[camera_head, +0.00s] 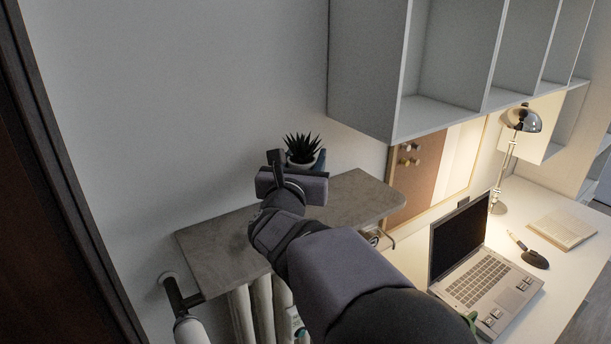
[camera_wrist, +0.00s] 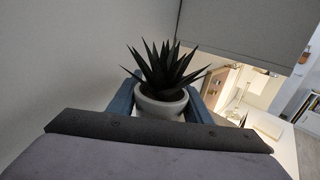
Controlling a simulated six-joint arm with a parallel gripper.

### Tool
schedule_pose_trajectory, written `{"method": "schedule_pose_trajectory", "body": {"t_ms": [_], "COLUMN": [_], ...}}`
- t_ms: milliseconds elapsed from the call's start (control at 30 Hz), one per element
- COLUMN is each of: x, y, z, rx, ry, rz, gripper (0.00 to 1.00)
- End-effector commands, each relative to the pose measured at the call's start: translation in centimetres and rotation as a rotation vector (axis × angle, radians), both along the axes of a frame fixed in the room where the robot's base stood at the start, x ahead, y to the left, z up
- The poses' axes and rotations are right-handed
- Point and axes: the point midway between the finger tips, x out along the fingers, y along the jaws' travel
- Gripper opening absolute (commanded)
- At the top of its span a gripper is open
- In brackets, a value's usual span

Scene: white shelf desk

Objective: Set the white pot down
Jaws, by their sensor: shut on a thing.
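The white pot (camera_wrist: 162,106) with a dark spiky plant (camera_wrist: 165,68) shows in the wrist view, upright between the two blue fingers of my gripper (camera_wrist: 162,102). The gripper is shut on it. In the head view the white pot (camera_head: 302,162) shows just beyond my gripper (camera_head: 306,162), partly hidden by it. It appears over the back part of the grey stone shelf (camera_head: 215,250). I cannot tell whether the pot's base touches the shelf, because the gripper hides it.
White wall cabinets (camera_head: 365,70) hang to the right above the shelf. A white desk (camera_head: 555,270) at the right holds a laptop (camera_head: 470,270), a lamp (camera_head: 509,150) and a notebook (camera_head: 562,229). A radiator (camera_head: 262,305) stands below the shelf. The shelf's left part is bare.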

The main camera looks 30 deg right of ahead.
Motion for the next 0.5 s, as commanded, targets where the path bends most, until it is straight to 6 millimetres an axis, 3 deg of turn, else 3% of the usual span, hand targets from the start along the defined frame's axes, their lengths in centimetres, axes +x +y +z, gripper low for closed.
{"method": "schedule_pose_trajectory", "body": {"t_ms": [200,500], "x": [0.0,-0.4], "y": [0.0,-0.6], "z": [1.7,1.4], "rx": [-0.001,0.0], "ry": [-0.002,0.0], "rz": [0.0,-0.02], "gripper": [0.19,0.19]}}
